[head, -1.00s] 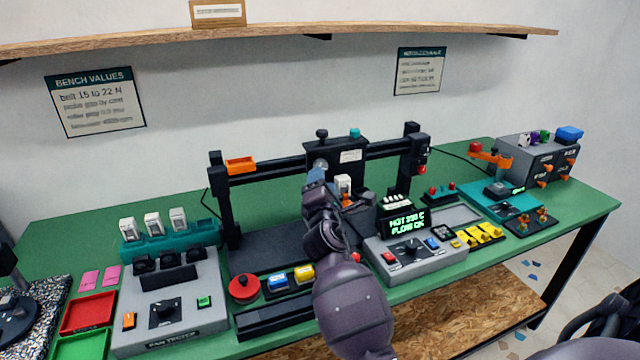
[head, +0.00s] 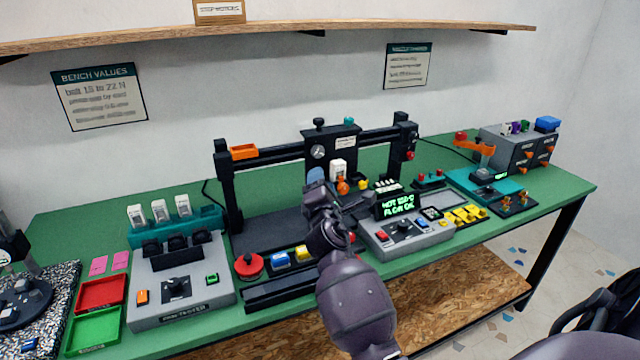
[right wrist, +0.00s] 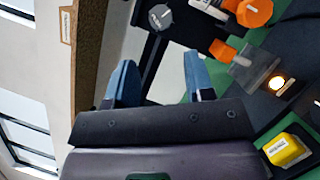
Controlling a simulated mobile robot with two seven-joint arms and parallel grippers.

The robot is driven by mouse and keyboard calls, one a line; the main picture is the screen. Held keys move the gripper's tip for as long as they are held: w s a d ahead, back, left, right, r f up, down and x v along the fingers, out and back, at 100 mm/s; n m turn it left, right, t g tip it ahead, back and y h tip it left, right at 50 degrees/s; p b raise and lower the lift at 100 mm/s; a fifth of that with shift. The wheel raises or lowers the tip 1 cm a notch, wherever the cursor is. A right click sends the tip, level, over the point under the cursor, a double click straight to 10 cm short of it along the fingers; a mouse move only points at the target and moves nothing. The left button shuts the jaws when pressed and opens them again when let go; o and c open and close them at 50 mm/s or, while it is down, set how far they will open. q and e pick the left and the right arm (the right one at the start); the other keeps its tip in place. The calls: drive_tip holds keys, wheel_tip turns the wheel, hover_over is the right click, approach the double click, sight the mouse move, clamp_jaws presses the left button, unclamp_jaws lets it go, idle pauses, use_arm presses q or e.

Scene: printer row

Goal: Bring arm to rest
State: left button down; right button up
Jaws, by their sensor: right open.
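My right arm reaches in from the bottom of the head view. Its right gripper (head: 316,178) points at the front of the dark printer gantry (head: 260,168), below and slightly left of the print carriage (head: 345,143). In the right wrist view the two blue-tipped fingers (right wrist: 160,80) stand apart with nothing between them. The carriage's grey knob (right wrist: 160,17) and orange parts (right wrist: 254,12) lie beyond the fingers, and a yellow block (right wrist: 286,150) is at lower right. The forearm hides part of the printer's front. My left gripper is not in view.
The green bench (head: 75,215) carries a fan tester (head: 180,290), red (head: 101,294) and green (head: 94,331) trays, a red button (head: 249,265), a control box with a lit display (head: 398,204) and a grey cabinet (head: 520,148). A wooden shelf (head: 280,30) runs above.

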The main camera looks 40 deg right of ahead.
drive_tip(key=shift+d, duration=0.1)
idle(0.6)
drive_tip(key=s+a+f+m+g+y, duration=0.1)
drive_tip(key=s+a+f+m+y, duration=0.4)
drive_tip(key=s+f+m, duration=0.3)
drive_tip(key=s+a+f+m+g+y, duration=0.1)
drive_tip(key=s+a+f+m+y, duration=0.4)
drive_tip(key=s+a+f+m, duration=0.3)
wheel_tip(320, 180, down, 4)
drive_tip(key=shift+s+a+f+g+y, duration=0.2)
drive_tip(key=shift+s+g+y, duration=0.15)
drive_tip(key=shift+s, duration=0.45)
drive_tip(key=shift+o, duration=0.9)
drive_tip(key=s+f+g, duration=0.2)
drive_tip(key=s+f, duration=0.5)
drive_tip(key=s, duration=0.4)
drive_tip(key=shift+s+f+g, duration=0.25)
drive_tip(key=shift+s+g, duration=0.1)
drive_tip(key=shift+s, duration=0.05)
drive_tip(key=shift+o, duration=0.4)
drive_tip(key=shift+f, duration=0.1)
